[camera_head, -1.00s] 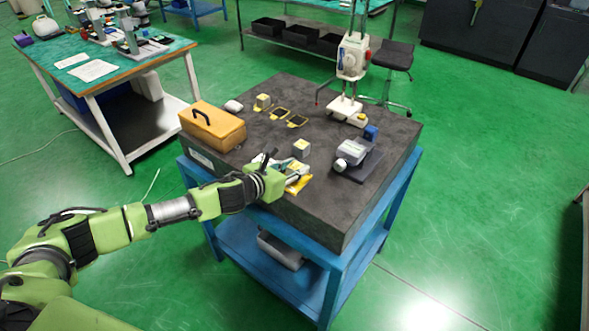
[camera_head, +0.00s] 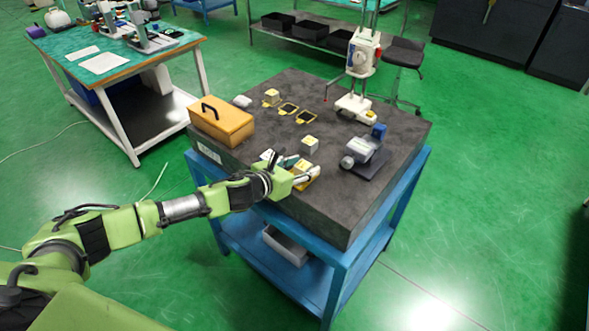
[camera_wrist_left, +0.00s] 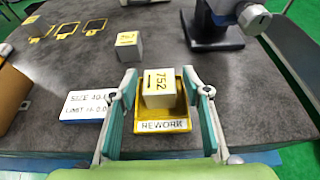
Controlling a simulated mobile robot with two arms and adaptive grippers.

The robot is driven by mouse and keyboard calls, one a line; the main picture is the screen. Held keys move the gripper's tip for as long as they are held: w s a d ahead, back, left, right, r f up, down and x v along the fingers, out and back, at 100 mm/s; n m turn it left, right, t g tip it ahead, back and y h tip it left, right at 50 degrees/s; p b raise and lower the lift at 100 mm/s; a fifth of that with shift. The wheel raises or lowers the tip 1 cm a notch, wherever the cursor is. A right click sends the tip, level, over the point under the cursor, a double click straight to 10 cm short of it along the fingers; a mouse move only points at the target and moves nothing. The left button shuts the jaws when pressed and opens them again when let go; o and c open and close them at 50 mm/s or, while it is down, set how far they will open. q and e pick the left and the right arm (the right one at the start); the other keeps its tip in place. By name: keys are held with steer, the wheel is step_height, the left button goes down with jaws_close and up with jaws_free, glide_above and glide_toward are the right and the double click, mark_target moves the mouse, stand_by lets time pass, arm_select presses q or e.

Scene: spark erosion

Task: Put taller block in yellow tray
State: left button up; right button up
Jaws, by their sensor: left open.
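The yellow tray (camera_wrist_left: 160,153), labelled REWORK, lies near the table's front edge; it also shows in the head view (camera_head: 311,182). A pale block (camera_wrist_left: 159,91) with a yellow top marked 752 stands in the tray. A second similar block (camera_wrist_left: 128,46) stands on the table behind it, and shows in the head view (camera_head: 310,145). I cannot tell which block is taller. My left gripper (camera_wrist_left: 160,74) is open, its fingers on both sides of the tray and its block, with gaps visible. My right gripper is not in view.
A white size-limit card (camera_wrist_left: 88,106) lies left of the tray. An orange box (camera_head: 221,121), a grey vise-like device (camera_head: 362,150) and a white stand (camera_head: 357,105) occupy the table. Another block (camera_head: 271,95) stands by yellow-edged dark squares (camera_head: 289,108) at the back.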

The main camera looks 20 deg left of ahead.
arm_select(q)
steer(key=b+v, duration=0.2)
steer(key=v, duration=1)
